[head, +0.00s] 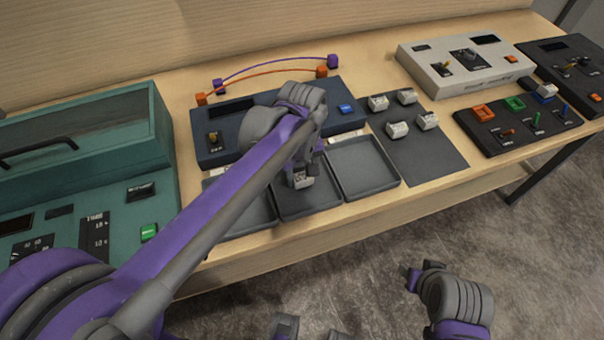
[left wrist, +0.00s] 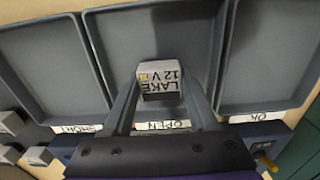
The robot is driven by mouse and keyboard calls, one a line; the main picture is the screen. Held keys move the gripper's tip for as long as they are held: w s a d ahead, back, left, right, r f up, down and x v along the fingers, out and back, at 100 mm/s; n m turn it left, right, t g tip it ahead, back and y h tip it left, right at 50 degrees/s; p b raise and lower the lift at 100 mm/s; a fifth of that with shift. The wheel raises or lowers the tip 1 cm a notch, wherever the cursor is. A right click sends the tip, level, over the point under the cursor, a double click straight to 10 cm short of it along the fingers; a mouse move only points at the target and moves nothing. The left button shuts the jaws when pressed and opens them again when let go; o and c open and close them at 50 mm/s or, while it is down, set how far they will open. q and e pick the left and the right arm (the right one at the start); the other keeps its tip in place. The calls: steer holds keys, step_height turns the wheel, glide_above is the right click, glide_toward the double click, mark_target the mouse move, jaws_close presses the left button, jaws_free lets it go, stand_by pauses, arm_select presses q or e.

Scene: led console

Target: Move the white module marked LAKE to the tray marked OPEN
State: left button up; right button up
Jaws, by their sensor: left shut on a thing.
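The white module marked LAKE 12 V (left wrist: 160,80) is between the fingers of my left gripper (head: 302,176). Its label reads upside down in the left wrist view. The module also shows in the head view (head: 303,182). It is at the middle tray (head: 312,207), whose label reads OPEN in the left wrist view (left wrist: 135,28). I cannot tell whether it touches the tray floor. My right gripper (head: 410,277) is at the lower right of the head view, away from the table; its jaw state is unclear.
The tray marked SHORT (head: 365,168) and the tray marked OK (head: 245,212) flank the middle one and look empty where visible. Several white modules (head: 397,130) stand on a dark mat (head: 440,158). A dark console (head: 205,150) stands behind the trays; a teal case (head: 90,185) is left.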

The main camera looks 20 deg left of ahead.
mark_target(302, 174)
arm_select(q)
steer(key=shift+f, duration=0.2)
steer(key=shift+f, duration=0.15)
steer(key=o, duration=1.4)
step_height(302, 174, up, 12)
steer(key=shift+r+p, duration=0.25)
steer(key=shift+p, duration=0.25)
